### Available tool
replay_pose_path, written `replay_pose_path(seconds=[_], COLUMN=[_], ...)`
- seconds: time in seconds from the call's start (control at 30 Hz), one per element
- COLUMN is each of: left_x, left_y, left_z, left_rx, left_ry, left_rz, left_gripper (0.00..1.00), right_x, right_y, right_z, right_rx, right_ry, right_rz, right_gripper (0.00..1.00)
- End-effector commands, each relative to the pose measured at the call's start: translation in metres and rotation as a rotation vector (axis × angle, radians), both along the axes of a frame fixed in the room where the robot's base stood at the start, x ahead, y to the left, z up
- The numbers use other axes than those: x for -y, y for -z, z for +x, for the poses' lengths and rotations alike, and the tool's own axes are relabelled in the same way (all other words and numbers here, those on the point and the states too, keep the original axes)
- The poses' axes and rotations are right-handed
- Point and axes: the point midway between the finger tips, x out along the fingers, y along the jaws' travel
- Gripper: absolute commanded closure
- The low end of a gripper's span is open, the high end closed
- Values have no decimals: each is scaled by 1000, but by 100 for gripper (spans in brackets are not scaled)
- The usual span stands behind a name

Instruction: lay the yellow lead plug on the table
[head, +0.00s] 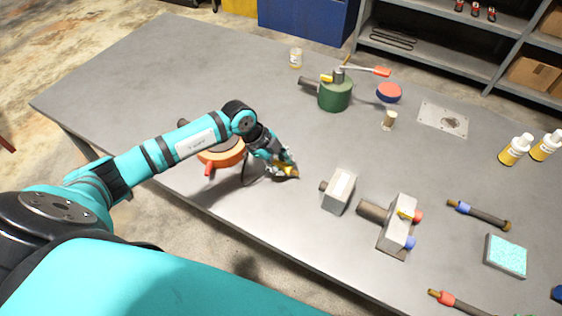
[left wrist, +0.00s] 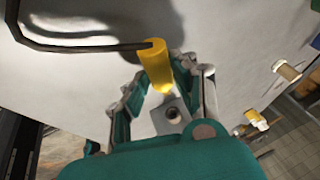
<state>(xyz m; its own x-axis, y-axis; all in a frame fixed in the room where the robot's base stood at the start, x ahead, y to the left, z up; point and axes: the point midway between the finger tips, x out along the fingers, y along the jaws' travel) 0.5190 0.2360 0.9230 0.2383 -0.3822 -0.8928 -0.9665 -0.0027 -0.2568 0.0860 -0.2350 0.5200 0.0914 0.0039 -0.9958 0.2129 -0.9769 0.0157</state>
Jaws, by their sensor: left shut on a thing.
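My left gripper (head: 282,168) is shut on the yellow lead plug (left wrist: 157,64). In the left wrist view the plug is a yellow cylinder between the fingers (left wrist: 165,90), with a dark bent lead (left wrist: 80,47) running from its end. In the head view the plug is mostly hidden by the fingers, low over the grey table (head: 150,70). A shadow lies on the table near the plug; I cannot tell whether they touch. The lead hangs beside the gripper, near an orange round part (head: 222,153). My right gripper is not in view.
A grey block (head: 340,190) stands just right of the gripper, with a second block (head: 398,222) carrying red and blue ends beyond it. A green cylinder (head: 335,95) stands farther back. The table is clear at its far left and between the gripper and the green cylinder.

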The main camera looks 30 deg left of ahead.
Motion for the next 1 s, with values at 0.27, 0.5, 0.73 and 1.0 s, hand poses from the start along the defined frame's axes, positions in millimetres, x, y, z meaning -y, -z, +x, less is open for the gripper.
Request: replay_pose_path(seconds=[0.27, 0.5, 0.73, 1.0], left_x=[0, 0, 0, 0], left_y=[13, 22, 26, 26], left_z=[0, 0, 0, 0], left_rx=[0, 0, 0, 0], left_ry=[0, -1, 0, 0], left_rz=[0, 0, 0, 0], left_gripper=[100, 100, 63, 46], right_x=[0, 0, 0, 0], right_y=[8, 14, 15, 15], right_z=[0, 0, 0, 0], right_rx=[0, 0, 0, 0], right_ry=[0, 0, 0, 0], right_rz=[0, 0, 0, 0], right_gripper=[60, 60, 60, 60])
